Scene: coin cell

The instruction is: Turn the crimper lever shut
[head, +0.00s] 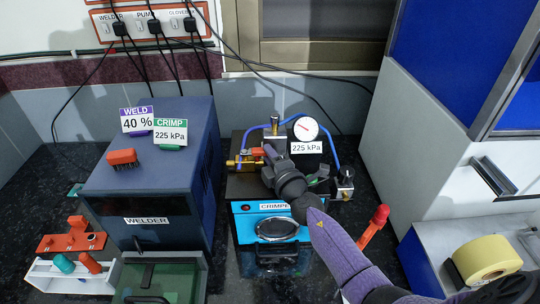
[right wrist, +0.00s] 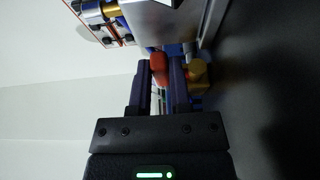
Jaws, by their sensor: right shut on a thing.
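The crimper (head: 264,188) has a blue front labelled CRIMPE, the label's end hidden by my arm. A brass valve (head: 238,163) with an orange-red lever (head: 259,152) is at its upper left. My right gripper (head: 268,153) reaches over the crimper from the lower right. Its fingers are shut on the red lever, which shows between them in the right wrist view (right wrist: 158,66). Brass fitting (right wrist: 198,76) shows beside the fingers there. The lever's exact angle is hard to tell. My left gripper is out of view.
A gauge (head: 306,128) reading 225 kPa and blue hoses stand behind the crimper. The dark blue welder (head: 150,190) is close on the left. A red-handled tool (head: 376,220) stands at right, near my arm. A yellow tape roll (head: 486,262) is farther right.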

